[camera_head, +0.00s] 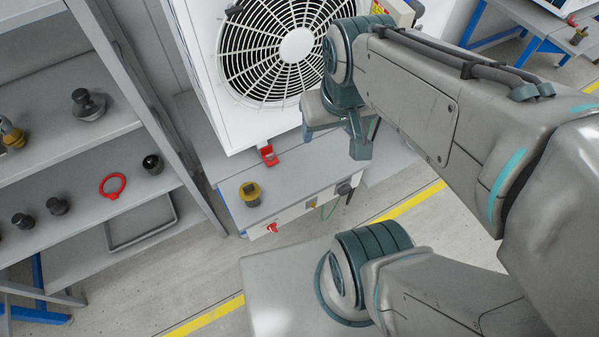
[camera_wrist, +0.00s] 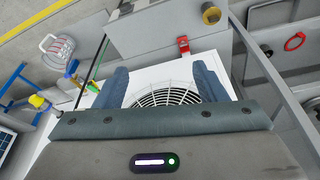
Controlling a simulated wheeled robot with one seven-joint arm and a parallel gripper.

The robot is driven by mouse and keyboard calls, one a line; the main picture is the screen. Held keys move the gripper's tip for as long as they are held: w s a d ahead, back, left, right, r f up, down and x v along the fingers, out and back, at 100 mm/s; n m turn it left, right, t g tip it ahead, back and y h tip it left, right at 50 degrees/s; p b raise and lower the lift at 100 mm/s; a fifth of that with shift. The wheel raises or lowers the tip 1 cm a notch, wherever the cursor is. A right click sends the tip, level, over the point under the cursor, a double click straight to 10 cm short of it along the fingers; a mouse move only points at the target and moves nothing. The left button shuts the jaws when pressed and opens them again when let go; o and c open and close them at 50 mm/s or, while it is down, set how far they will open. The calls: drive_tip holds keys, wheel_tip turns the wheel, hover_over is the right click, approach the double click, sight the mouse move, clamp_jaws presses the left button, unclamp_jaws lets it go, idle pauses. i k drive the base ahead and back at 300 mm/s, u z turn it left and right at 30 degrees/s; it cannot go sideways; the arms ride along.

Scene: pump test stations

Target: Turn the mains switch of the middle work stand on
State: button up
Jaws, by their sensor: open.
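The work stand (camera_head: 294,183) in front of me carries a white fan unit (camera_head: 208,60). On the stand's front panel are a red knob (camera_head: 272,228) at the left and a dark switch-like part (camera_head: 343,188) at the right. I cannot tell for sure which one is the mains switch. My gripper (camera_head: 338,141) is open and empty, above the stand's right part and in front of the fan unit, apart from the panel. In the wrist view my gripper's two fingers (camera_wrist: 163,76) stand wide apart with the fan grille between and beyond them.
A yellow-and-black fitting (camera_head: 250,193) and a red part (camera_head: 268,155) sit on the stand top. A shelf rack (camera_head: 60,165) at the left holds several dark fittings and a red ring (camera_head: 112,186). Another blue-framed stand (camera_head: 545,40) is at top right. Yellow lines mark the floor.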

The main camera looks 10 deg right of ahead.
sight(272, 227)
drive_tip(key=k, duration=0.45)
drive_tip(key=u, duration=0.65)
drive_tip(key=i, duration=0.3)
drive_tip(key=z, duration=1)
drive_tip(key=k, duration=1.1)
drive_tip(key=u, duration=1.35)
drive_tip(key=i, duration=0.5)
drive_tip(key=z, duration=0.05)
